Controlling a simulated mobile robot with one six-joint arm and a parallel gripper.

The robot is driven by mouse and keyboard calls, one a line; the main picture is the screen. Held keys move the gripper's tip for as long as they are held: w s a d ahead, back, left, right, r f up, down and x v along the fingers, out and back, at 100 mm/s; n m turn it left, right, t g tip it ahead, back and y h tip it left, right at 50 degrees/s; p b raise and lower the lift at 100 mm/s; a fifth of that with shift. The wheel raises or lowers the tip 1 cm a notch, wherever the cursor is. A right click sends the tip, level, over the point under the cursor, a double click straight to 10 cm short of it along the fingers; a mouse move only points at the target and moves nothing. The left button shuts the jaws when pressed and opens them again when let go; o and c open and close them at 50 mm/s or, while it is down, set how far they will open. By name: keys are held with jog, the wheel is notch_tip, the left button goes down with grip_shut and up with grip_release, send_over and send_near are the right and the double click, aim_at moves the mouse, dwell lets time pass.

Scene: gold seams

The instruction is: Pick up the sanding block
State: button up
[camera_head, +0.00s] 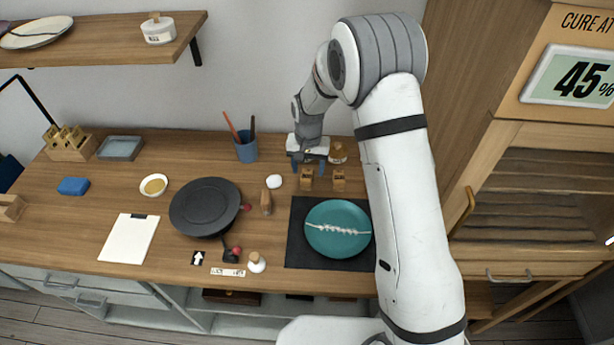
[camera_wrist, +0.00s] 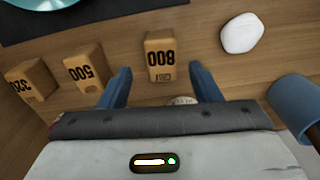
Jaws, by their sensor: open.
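Several small wooden sanding blocks with printed numbers stand in a row on the wooden bench. The block marked 320 (camera_wrist: 31,82) is farther left in the wrist view and hidden behind my arm in the head view. My gripper, also in the head view (camera_head: 308,168), is open and empty.
A white rounded object (camera_wrist: 239,33) and a blue cup (camera_wrist: 299,102) stand close to the 800 block. A teal plate (camera_head: 328,215) lies on a black mat (camera_head: 299,248) in front of the blocks. A black round turntable (camera_head: 204,207) is left. A glass jar (camera_head: 338,153) stands behind.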

aim_at(307, 173)
jog(key=shift+a+f+p, duration=0.1)
jog(key=shift+f+p, duration=0.25)
jog(key=shift+f, duration=1.2)
jog(key=c, duration=1.1)
